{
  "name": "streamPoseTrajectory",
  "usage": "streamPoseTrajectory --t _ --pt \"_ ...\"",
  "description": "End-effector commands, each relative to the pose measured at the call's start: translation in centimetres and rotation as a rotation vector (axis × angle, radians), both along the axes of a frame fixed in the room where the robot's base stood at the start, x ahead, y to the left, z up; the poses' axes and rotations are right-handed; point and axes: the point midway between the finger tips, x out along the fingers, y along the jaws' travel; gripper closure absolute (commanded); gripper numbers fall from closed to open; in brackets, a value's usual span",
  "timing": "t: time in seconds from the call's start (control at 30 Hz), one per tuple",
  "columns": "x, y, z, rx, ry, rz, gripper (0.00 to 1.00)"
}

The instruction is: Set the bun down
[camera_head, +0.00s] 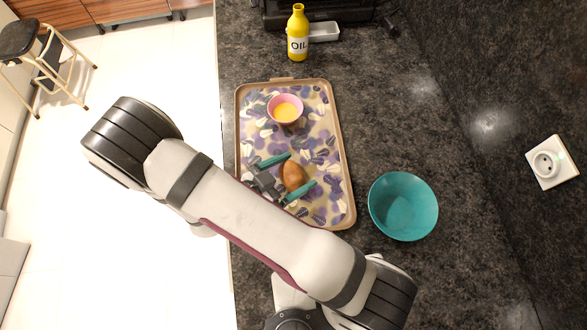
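A brown oval bun (293,177) is at the lower part of the patterned tray (347,203). My gripper (302,169) has teal fingers, spread wide, one on the upper-left side of the bun and one on its lower-right side. The fingers look slightly apart from the bun, though the gaps are small. From above I cannot tell for certain whether the bun rests on the tray.
A pink bowl with yellow contents (285,109) stands on the tray's upper part. A teal bowl (403,206) stands right of the tray. Dark counter is free at right.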

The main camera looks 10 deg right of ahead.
Motion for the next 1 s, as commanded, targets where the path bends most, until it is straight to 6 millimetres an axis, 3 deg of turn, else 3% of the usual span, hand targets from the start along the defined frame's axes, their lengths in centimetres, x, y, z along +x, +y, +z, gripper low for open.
streamPoseTrajectory --t 0.37,0.8,1.0 --pt "-0.1 0.2 0.4 0.001 -0.002 0.001 0.00" --pt "-4.4 7.7 4.5 0.003 -0.002 0.004 0.00" --pt "-5.4 9.3 5.4 0.000 0.000 0.001 0.00"
